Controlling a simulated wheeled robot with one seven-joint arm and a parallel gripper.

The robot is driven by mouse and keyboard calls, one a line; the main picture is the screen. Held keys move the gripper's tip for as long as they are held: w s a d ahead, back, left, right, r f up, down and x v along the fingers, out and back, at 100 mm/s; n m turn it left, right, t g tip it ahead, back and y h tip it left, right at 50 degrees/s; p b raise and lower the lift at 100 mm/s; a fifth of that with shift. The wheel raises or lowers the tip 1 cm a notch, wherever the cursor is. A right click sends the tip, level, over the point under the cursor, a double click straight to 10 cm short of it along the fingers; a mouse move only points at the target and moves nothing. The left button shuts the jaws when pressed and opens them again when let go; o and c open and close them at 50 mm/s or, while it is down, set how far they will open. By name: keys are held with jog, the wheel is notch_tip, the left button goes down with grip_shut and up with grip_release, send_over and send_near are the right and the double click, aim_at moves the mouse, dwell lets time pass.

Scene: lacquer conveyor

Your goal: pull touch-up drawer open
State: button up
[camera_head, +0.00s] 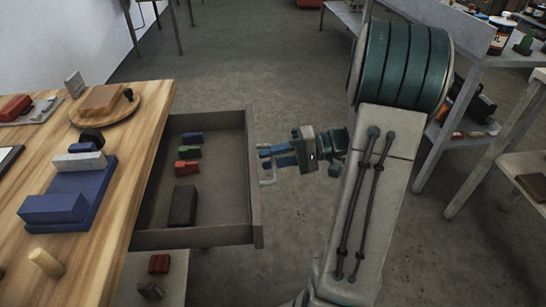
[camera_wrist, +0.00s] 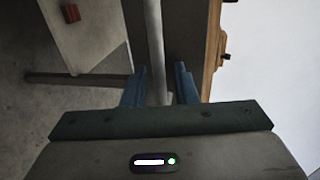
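The touch-up drawer's grey box (camera_head: 195,238) is pulled well out from under the wooden table in the head view, so its inside shows. A thin light bar handle (camera_head: 268,181) stands on its front panel (camera_head: 254,190). My gripper (camera_head: 264,157) is at this handle, its blue fingers pointing at the drawer front. In the wrist view a pale bar, apparently the handle (camera_wrist: 155,45), runs between the two fingers of my gripper (camera_wrist: 160,82). The fingers look apart, one on each side of the bar, with narrow gaps. Contact cannot be told.
The drawer holds blue, green, red and dark blocks (camera_head: 182,205). A low surface with blocks (camera_head: 165,290) is below the drawer.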

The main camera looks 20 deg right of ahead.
jog(key=p+v, duration=0.2)
jog(key=v, duration=1.2)
jog(key=shift+a+p, duration=0.1)
jog(key=shift+p, duration=0.2)
jog(key=s+a+r+n+g+h+p, duration=0.1)
jog(key=s+a+r+h+p, duration=0.3)
jog(key=a+r+h+p, duration=0.3)
jog(key=s+a+r+n+g+h+p, duration=0.1)
jog(key=s+a+r+n+h+p, duration=0.1)
jog(key=s+a+r+h+p, duration=0.2)
jog(key=a+r+h+p, duration=0.3)
jog(key=a+r+p, duration=0.5)
jog(key=r+p, duration=0.4)
jog(key=shift+a+r+h, duration=0.15)
jog(key=shift+r+h, duration=0.25)
jog(key=shift+s, duration=0.15)
